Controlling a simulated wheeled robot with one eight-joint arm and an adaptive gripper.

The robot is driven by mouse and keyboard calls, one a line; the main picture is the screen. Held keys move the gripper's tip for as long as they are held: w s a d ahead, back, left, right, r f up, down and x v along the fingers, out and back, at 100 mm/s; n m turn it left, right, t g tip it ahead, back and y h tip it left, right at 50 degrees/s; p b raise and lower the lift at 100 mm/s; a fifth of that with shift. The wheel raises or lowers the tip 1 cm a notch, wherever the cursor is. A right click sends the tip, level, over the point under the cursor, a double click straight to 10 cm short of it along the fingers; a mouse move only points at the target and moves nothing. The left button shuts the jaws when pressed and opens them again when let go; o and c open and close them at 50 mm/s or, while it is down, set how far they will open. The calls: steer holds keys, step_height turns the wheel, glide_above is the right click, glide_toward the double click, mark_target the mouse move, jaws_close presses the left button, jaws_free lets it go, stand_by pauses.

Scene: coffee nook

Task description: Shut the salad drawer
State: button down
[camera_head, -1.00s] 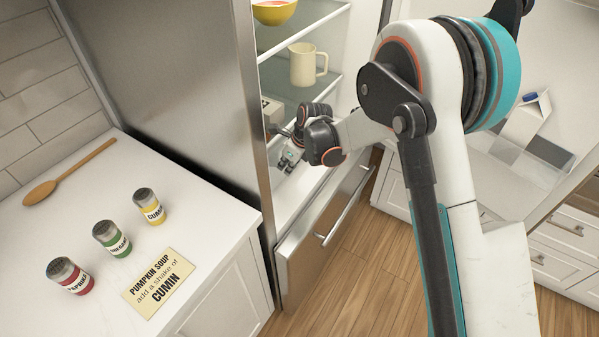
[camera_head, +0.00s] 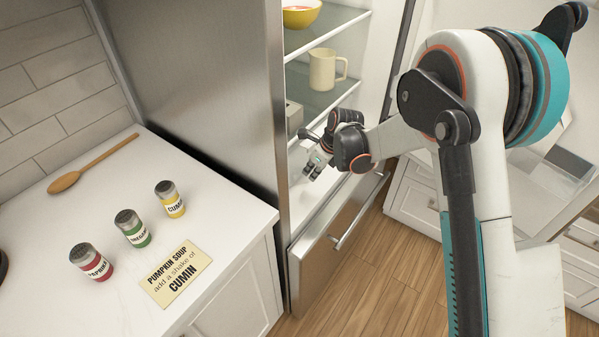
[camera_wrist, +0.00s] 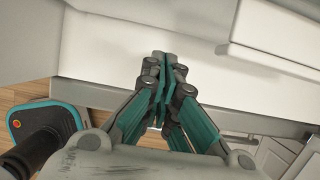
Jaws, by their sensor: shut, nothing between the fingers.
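The open fridge shows in the head view. Across its bottom is a steel drawer front (camera_head: 318,262) with a bar handle (camera_head: 353,215), below a white ledge (camera_head: 308,212). My gripper (camera_head: 311,170) is shut and empty, low inside the fridge opening, over the white ledge. In the wrist view my gripper (camera_wrist: 166,62) has its fingertips together in front of a pale surface (camera_wrist: 105,55). A white raised edge (camera_wrist: 275,60) lies to its upper right. I cannot tell whether that edge is the salad drawer, or how far the drawer stands out. My arm hides part of the fridge's right side.
Fridge shelves hold a yellow bowl (camera_head: 301,17), a cream jug (camera_head: 325,69) and a grey box (camera_head: 294,116). The left counter (camera_head: 60,235) bears several spice jars, a wooden spoon (camera_head: 92,164) and a note card (camera_head: 176,273). Wood floor (camera_head: 385,275) is clear before the fridge.

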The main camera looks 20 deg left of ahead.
steer(key=s+d+r+n+t+p, duration=0.1)
steer(key=s+d+r+n+p, duration=0.2)
steer(key=d+r, duration=0.45)
steer(key=s+d+r+n+h+p, duration=0.1)
steer(key=s+d+r+n, duration=0.25)
steer(key=r, duration=0.75)
steer(key=s+d+r+n+t+p, duration=0.1)
steer(key=s+d+r+n+p, duration=0.15)
steer(key=s+d+r, duration=0.55)
steer(key=s+d+r+n+t+h+b, duration=0.2)
steer(key=s+d+n+t+h+b, duration=0.1)
steer(key=s+d+n, duration=1)
steer(key=s+d, duration=0.2)
steer(key=d, duration=0.1)
steer(key=shift+d+t, duration=0.15)
steer(key=shift+t, duration=0.15)
steer(key=shift+s, duration=0.1)
